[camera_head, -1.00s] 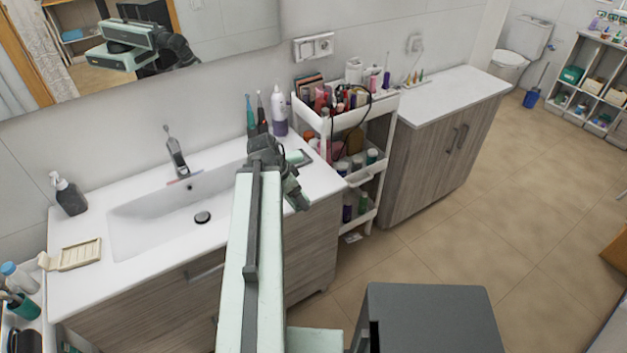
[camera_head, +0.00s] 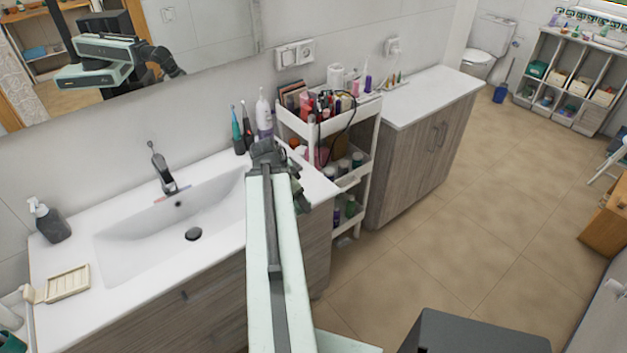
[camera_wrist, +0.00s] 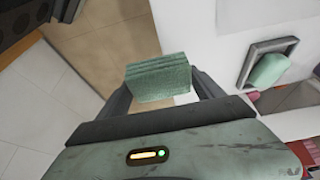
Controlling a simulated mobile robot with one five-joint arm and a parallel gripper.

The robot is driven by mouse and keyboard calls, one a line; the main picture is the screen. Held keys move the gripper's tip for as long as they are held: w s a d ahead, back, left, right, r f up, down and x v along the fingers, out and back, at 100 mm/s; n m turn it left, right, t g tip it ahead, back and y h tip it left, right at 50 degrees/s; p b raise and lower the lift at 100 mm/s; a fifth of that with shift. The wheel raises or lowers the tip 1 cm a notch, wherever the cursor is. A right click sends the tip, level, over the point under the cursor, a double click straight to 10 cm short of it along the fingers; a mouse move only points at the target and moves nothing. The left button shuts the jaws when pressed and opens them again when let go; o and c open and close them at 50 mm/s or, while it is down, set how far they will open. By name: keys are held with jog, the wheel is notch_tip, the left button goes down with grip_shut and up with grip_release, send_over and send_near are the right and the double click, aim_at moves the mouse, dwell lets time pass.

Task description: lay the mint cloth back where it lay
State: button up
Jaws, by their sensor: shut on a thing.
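The mint cloth (camera_wrist: 158,82) is a folded, layered green block. In the wrist view it sits between the two fingers of my gripper (camera_wrist: 163,88), which is shut on it and holds it in the air. Floor and a strip of white surface show behind it. In the head view my gripper (camera_head: 297,192) is over the right end of the white washbasin counter (camera_head: 222,238), beside the cart. The cloth is hard to make out there against my dark gripper.
A grey tray with a pale mint oval piece (camera_wrist: 268,68) lies on the white counter in the wrist view. The white cart (camera_head: 370,125) holds many cosmetics. Bottles (camera_head: 264,115) stand at the counter's back. A soap dish (camera_head: 68,283) lies far left. The floor (camera_head: 450,240) is clear.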

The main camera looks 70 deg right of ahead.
jog(key=b, duration=0.1)
send_over(308, 187)
jog(key=shift+w+a+f, duration=0.25)
jog(key=shift+a+f, duration=0.2)
jog(key=shift+f, duration=0.25)
notch_tip(308, 187, down, 4)
jog(key=b, duration=0.4)
jog(key=shift+s, duration=0.15)
jog(key=shift+a+r, duration=0.1)
jog(key=shift+r, duration=0.15)
jog(key=o, duration=1.2)
jog(key=shift+w+f, duration=0.1)
jog(key=shift+w, duration=0.1)
jog(key=shift+r+p, duration=0.35)
jog(key=shift+p, duration=0.05)
jog(key=p+v, duration=1)
jog(key=v, duration=0.1)
jog(key=shift+a+r+p, duration=0.2)
jog(key=shift+p, duration=0.15)
